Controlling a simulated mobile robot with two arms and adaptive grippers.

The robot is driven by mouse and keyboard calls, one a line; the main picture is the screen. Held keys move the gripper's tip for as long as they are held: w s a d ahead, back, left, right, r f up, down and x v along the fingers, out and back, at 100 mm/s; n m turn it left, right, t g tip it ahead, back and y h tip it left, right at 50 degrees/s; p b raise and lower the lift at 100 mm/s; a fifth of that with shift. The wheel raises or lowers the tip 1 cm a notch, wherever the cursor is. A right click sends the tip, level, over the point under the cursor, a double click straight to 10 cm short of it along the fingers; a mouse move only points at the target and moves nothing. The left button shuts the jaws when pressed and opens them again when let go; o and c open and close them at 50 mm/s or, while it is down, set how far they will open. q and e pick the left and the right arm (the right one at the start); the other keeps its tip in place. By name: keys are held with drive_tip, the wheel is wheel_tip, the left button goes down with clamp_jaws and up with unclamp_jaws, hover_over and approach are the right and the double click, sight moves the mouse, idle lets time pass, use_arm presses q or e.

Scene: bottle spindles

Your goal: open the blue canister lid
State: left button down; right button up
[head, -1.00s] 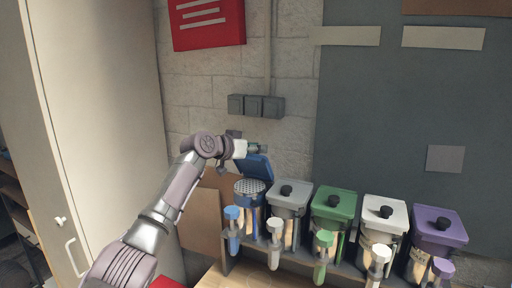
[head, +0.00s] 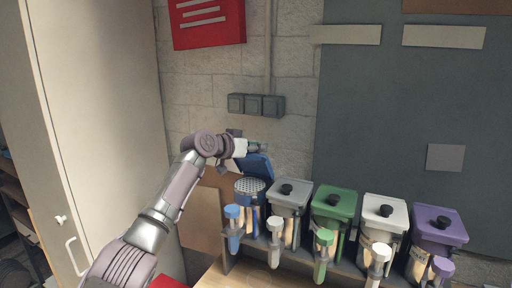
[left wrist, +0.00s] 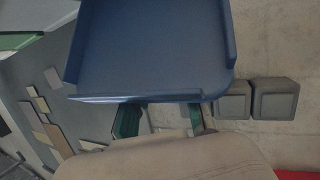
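The blue canister (head: 250,197) stands at the left end of a row. Its blue lid (head: 257,166) is tilted up at the back, leaving the top with its perforated light insert (head: 250,185) exposed. My left gripper (head: 257,147) is at the raised lid's upper edge. In the left wrist view the lid (left wrist: 150,45) fills the upper middle, and my left gripper (left wrist: 162,119) shows two teal fingers apart just past its edge, with background between them. The fingertips are partly hidden by the lid. The lid's knob is not visible. My right gripper is not in view.
Grey (head: 289,195), green (head: 334,203), white (head: 383,212) and purple (head: 438,228) canisters with shut lids stand to the right. Capped tubes, including a blue one (head: 233,212), stand in front. Grey wall boxes (head: 255,104) are behind my gripper. A tall cabinet (head: 95,120) is at left.

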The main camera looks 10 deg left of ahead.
use_arm(q)
drive_tip(key=c, duration=1.2)
unclamp_jaws()
drive_tip(key=shift+f, duration=0.8)
drive_tip(key=o, duration=0.3)
drive_tip(key=shift+w, duration=0.1)
drive_tip(key=shift+o, duration=0.2)
drive_tip(key=shift+w+r, duration=0.1)
drive_tip(key=shift+s+a+r+p, duration=0.5)
drive_tip(key=shift+s+r, duration=0.1)
drive_tip(key=shift+r, duration=0.2)
drive_tip(key=s+a+r+p, duration=0.4)
drive_tip(key=s+a+r, duration=0.1)
drive_tip(key=s+r, duration=0.3)
drive_tip(key=shift+s+a+r, duration=0.15)
drive_tip(key=shift+a+r, duration=0.25)
drive_tip(key=shift+r, duration=0.2)
